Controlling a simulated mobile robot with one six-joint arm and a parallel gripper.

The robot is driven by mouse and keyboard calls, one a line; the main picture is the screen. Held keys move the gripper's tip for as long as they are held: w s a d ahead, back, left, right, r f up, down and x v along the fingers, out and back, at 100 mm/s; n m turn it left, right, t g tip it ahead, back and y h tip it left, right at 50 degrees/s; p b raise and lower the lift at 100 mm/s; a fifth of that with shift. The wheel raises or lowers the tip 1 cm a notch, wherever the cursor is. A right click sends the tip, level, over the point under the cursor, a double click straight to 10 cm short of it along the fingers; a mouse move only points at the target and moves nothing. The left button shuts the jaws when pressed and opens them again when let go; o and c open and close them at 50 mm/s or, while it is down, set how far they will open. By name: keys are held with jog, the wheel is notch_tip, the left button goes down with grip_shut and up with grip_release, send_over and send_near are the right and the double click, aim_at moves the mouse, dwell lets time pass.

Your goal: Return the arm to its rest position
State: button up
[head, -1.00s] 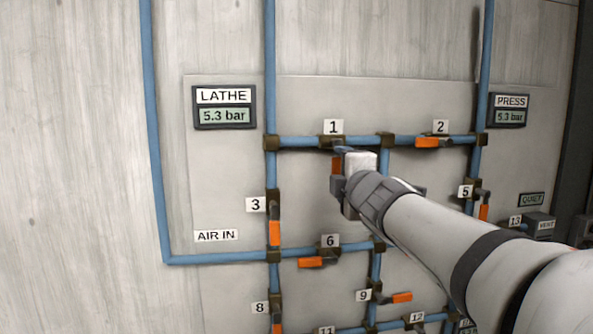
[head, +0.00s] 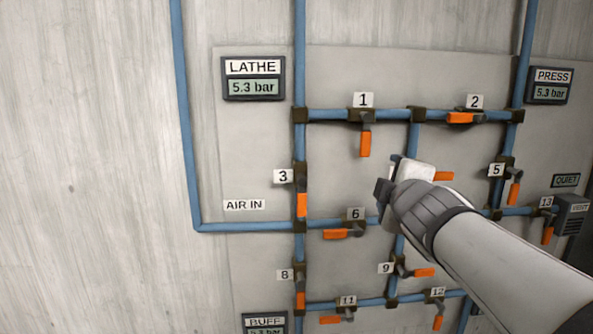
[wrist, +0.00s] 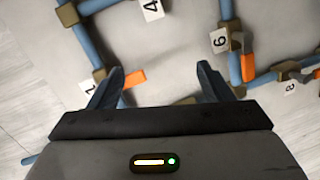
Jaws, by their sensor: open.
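My gripper (head: 388,182) is in front of the pipe panel, to the right of and below valve 1. In the wrist view my gripper (wrist: 160,85) has its two fingers spread apart with nothing between them. Valve 1's orange handle (head: 365,144) hangs straight down from the horizontal blue pipe, apart from the gripper. That handle also shows in the wrist view (wrist: 135,79), beside the left finger. My arm reaches in from the lower right and hides part of the panel, including most of valve 4.
Blue pipes with several numbered orange-handled valves cover the panel, such as valve 2 (head: 460,118), valve 3 (head: 302,204) and valve 6 (head: 336,234). The LATHE gauge (head: 253,88) and PRESS gauge (head: 551,93) both read 5.3 bar. The wall at the left is bare.

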jog(key=s+f+m+g+h, duration=0.1)
jog(key=s+f+m+g, duration=0.35)
jog(key=f, duration=0.45)
jog(key=s+f+m+g, duration=0.3)
jog(key=f+m, duration=0.2)
jog(key=f, duration=0.4)
jog(key=s+a+f+m+g+y, duration=0.1)
jog(key=s+a+f+m+g, duration=0.1)
jog(key=s+f+g, duration=0.1)
jog(key=s+a+f+m+g+y, duration=0.1)
jog(key=s+a+f+m+g, duration=0.1)
jog(key=s+f, duration=0.4)
jog(key=shift+s+a+m+g, duration=0.35)
jog(key=shift+s+g, duration=0.2)
jog(key=shift+s, duration=0.55)
